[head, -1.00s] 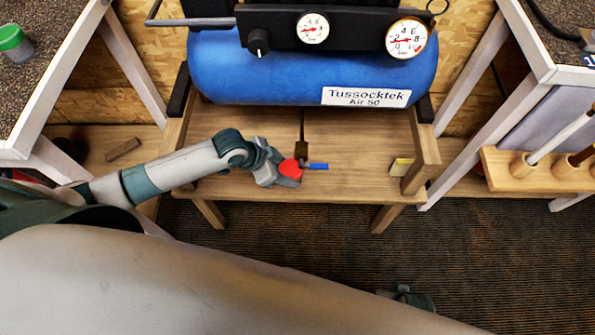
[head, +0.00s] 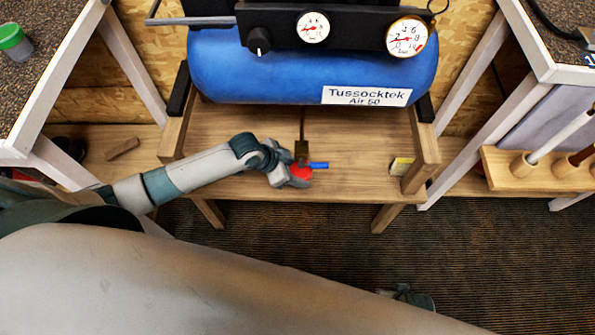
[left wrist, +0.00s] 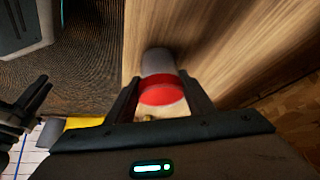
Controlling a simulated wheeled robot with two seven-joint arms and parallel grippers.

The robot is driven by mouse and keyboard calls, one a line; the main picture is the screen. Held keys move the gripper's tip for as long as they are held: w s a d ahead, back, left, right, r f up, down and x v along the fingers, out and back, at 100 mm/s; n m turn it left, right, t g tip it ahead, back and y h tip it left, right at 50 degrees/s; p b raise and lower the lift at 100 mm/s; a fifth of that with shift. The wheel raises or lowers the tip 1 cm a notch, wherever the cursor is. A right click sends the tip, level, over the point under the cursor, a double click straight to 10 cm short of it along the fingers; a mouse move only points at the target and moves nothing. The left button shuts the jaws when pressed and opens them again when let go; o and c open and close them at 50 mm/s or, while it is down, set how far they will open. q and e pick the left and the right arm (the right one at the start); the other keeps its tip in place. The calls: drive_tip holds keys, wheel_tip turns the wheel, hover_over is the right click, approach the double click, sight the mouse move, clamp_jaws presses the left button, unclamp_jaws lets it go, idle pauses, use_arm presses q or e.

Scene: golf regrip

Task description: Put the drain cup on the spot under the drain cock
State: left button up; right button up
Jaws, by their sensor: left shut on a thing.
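My left gripper (head: 289,176) is shut on the red drain cup (head: 300,173), just above or at the wooden shelf under the compressor; I cannot tell whether the cup touches the wood. In the left wrist view the cup's red band (left wrist: 162,91) sits between the two fingers, with a grey round part (left wrist: 157,62) beyond it. The drain cock, with its brass body (head: 301,151) and blue lever (head: 318,165), hangs right beside and above the cup in the head view and partly overlaps it. The spot is not distinguishable. A dark teal part (head: 407,297) low in the head view may be my right arm.
The blue compressor tank (head: 270,70) hangs over the back of the shelf (head: 350,180). A wooden rack (head: 530,172) of clubs stands at right. The shelf's middle right is clear.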

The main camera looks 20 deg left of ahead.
use_arm(q)
drive_tip(key=shift+f, duration=0.2)
drive_tip(key=o, duration=1)
drive_tip(key=shift+r, duration=0.15)
